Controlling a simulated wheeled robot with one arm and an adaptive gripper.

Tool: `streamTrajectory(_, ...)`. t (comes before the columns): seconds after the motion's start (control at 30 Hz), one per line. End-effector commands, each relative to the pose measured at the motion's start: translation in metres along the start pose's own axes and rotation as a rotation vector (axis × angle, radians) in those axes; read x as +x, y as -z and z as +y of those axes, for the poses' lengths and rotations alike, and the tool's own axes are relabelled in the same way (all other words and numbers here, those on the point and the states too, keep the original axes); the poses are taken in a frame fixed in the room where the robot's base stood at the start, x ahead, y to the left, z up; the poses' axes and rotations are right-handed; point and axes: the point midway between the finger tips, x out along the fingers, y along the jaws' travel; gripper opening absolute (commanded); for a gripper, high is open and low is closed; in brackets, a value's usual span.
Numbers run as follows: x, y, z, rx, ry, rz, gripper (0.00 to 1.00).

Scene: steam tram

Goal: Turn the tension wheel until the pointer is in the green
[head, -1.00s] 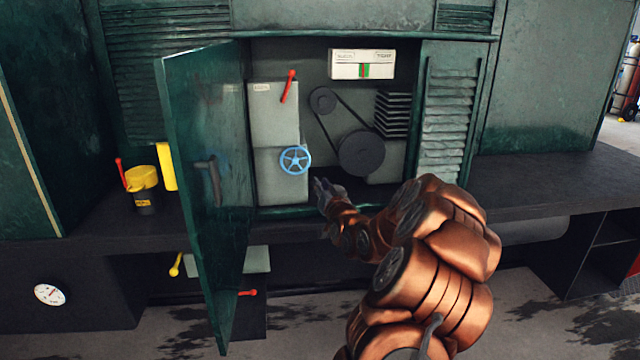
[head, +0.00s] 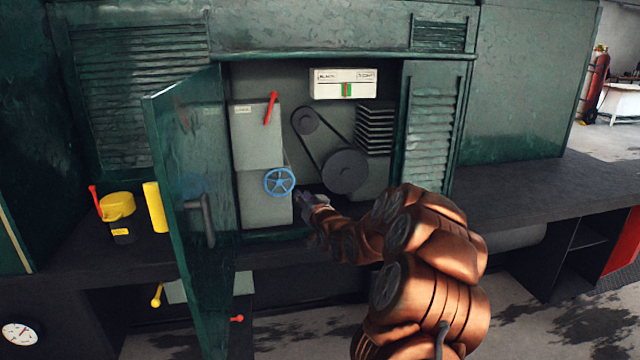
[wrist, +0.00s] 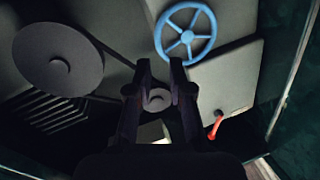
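The blue spoked tension wheel (head: 279,181) sits on the front of a grey box inside the open cabinet. In the wrist view the wheel (wrist: 187,36) is at the top, just beyond and right of the fingertips. My gripper (head: 305,199) is just right of the wheel in the head view and does not appear to touch it. In the wrist view my gripper (wrist: 161,68) has its two fingers apart, with nothing between them. The white gauge (head: 326,89) above has a green band with a thin red mark beside it; the pointer's exact place is too small to tell.
A belt runs between a small pulley (head: 305,120) and a large pulley (head: 345,171), close to my gripper. A red lever (head: 270,107) is above the wheel. The open green door (head: 190,160) stands to the left. A yellow-topped can (head: 118,207) is on the ledge.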

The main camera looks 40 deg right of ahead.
Motion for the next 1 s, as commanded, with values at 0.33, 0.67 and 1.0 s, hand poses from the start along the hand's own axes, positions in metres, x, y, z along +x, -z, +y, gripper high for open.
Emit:
streamTrajectory(0.33, 0.026, 0.001, -0.005, -0.002, 0.005, -0.003, 0.2)
streamTrajectory(0.67, 0.061, 0.001, -0.003, -0.002, 0.002, -0.004, 0.2)
streamTrajectory(1.0, 0.078, -0.001, -0.003, 0.0, 0.002, -0.003, 0.2)
